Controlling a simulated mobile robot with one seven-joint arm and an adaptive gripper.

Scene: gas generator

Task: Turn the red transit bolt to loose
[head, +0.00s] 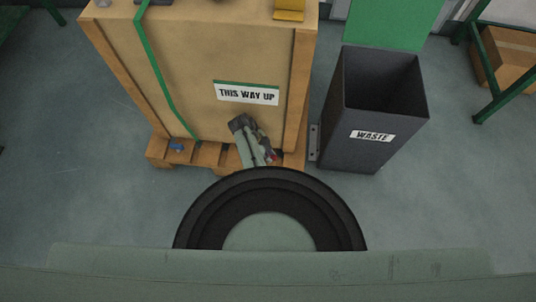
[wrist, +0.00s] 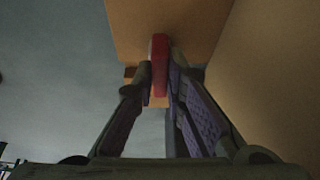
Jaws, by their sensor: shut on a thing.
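The red transit bolt (wrist: 160,62) shows in the wrist view as an upright red bar between my two fingers. In the head view a small bit of its red (head: 272,157) shows at the foot of the crate, mostly covered by my arm. My gripper (wrist: 161,88) is shut on the bolt, with a finger on either side of it. In the head view my gripper (head: 268,158) is low at the pallet's front, right of the middle. The bolt's turn position cannot be read clearly.
A wooden crate (head: 195,75) marked THIS WAY UP stands on a pallet (head: 205,155), with a green strap and a blue fitting (head: 177,146) at lower left. A grey waste bin (head: 370,115) stands close on the right. The floor at left is clear.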

